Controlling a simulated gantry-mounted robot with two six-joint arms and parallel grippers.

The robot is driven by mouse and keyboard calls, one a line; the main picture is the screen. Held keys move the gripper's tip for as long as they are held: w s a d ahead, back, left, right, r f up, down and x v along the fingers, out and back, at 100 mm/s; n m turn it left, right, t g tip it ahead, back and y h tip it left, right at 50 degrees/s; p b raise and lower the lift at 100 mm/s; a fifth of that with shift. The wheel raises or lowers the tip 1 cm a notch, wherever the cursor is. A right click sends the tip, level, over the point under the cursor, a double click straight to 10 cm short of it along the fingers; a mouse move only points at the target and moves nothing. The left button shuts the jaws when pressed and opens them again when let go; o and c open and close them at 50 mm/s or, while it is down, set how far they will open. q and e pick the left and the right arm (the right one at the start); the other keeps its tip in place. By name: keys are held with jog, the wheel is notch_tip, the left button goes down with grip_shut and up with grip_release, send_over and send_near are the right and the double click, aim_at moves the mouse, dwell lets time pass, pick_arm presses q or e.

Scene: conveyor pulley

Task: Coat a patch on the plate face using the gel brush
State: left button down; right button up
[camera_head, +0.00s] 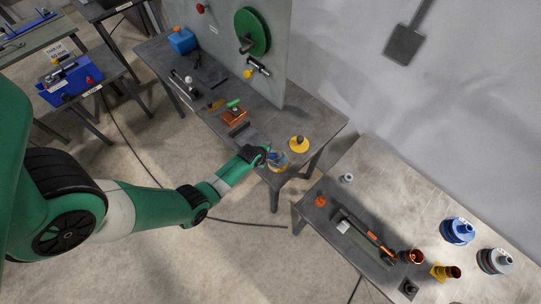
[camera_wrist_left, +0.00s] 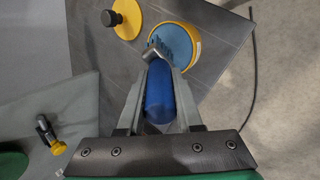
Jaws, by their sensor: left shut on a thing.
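My left gripper (camera_head: 267,154) is shut on the blue handle of the gel brush (camera_wrist_left: 159,95). The brush's metal end points at a yellow-rimmed tub of blue gel (camera_wrist_left: 171,43) and overlaps its near left edge in the left wrist view. I cannot tell whether the bristles touch the gel. The tub (camera_head: 279,167) stands near the front right corner of the table in the head view, partly behind the gripper. The upright grey plate (camera_head: 275,85) stands at the table's back, with a green pulley (camera_head: 253,32) on its face. My right gripper is not in view.
A yellow lid with a black knob (camera_wrist_left: 126,19) lies beside the tub. Orange and green items (camera_head: 234,115) and a blue block (camera_head: 183,41) are on the same table (camera_head: 320,130). A second table at right holds blue and grey flanged parts (camera_head: 457,231).

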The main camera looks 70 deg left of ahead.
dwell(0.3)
pick_arm(q)
notch_tip(320, 180, up, 7)
jog(key=p, duration=0.6)
jog(key=shift+p, duration=0.4)
jog(key=shift+s, duration=0.1)
